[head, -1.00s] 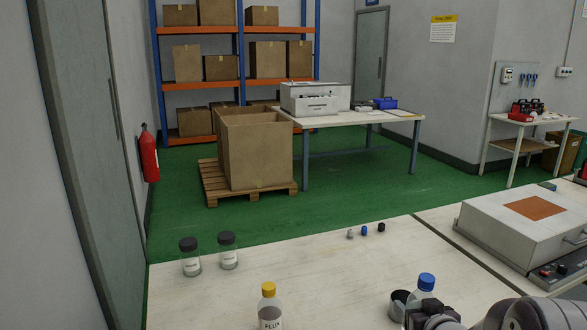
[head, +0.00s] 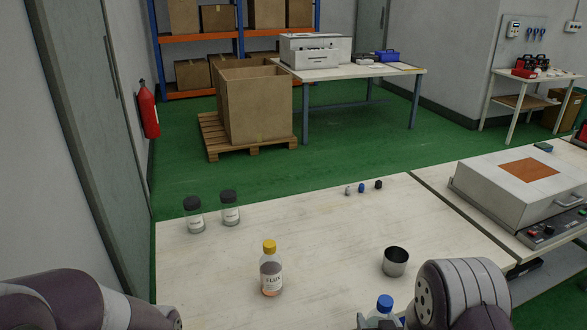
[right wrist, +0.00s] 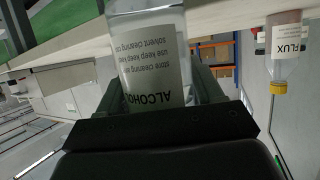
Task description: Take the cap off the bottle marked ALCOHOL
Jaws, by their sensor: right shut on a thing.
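The ALCOHOL bottle is clear with a white label and a blue cap (head: 385,302). In the head view its top shows at the bottom edge, nearer me than the metal cup, with its lower part cut off. In the right wrist view the bottle (right wrist: 152,65) appears upside down, with its label readable between the dark fingers. My right gripper (right wrist: 152,78) is shut on the bottle's body. The cap is on the bottle in the head view and out of sight in the wrist view. My left gripper is not in view; only my left arm shows at lower left.
The FLUX bottle (head: 271,272) with a yellow cap and an open metal cup (head: 396,262) stand on the bench (head: 330,235). Two dark-capped jars (head: 194,215) stand at its left. Several small items (head: 362,188) lie at the far edge. The middle is clear.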

